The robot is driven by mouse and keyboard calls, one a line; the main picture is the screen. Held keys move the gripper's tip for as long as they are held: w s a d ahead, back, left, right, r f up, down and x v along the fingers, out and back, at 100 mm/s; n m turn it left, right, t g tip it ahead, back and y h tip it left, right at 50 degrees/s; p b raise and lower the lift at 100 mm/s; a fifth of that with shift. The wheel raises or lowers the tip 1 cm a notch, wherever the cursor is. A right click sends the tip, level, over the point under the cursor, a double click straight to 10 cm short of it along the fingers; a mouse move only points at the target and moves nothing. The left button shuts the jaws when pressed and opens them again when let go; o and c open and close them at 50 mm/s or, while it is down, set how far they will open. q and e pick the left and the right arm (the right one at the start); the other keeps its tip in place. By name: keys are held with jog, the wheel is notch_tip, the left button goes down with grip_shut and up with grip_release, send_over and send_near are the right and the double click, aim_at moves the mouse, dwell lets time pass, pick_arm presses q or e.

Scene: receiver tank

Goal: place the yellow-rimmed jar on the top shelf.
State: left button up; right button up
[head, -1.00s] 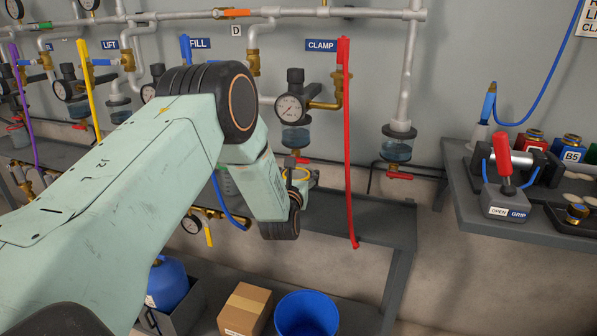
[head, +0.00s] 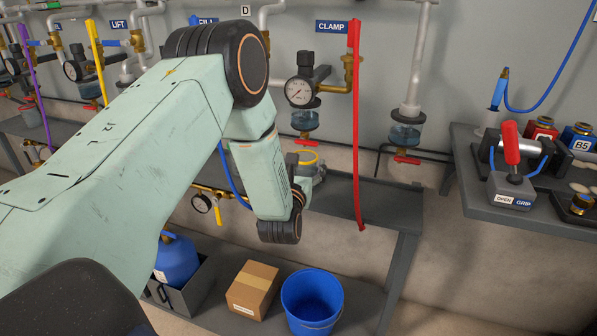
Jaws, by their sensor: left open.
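The yellow-rimmed jar (head: 319,171) shows in the head view just right of my left wrist. Its yellow rim and part of a clear side are visible, and the rest is hidden behind my wrist. It appears at the level of the top shelf (head: 385,208), a dark grey board along the wall. I cannot tell whether its base touches the board. My left gripper (head: 303,167) is open beside the jar, mostly hidden by the wrist. My right gripper is out of view.
A red hose (head: 356,140) hangs in front of the top shelf's right part. A cardboard box (head: 253,288), a blue bucket (head: 312,302) and a blue container (head: 176,262) are lower down. A bench (head: 465,160) with a clamp fixture stands at right. Gauges and pipes line the wall.

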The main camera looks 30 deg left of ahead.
pick_arm(q)
jog(key=b+v, duration=0.1)
jog(key=v, duration=0.2)
jog(key=shift+s+d+f, duration=0.1)
jog(key=shift+s+f, duration=0.1)
jog(key=shift+s, duration=0.05)
jog(key=shift+s+d+r, duration=0.1)
jog(key=shift+s+d, duration=0.15)
jog(key=shift+s, duration=0.4)
jog(key=shift+c, duration=0.2)
dwell(1.1)
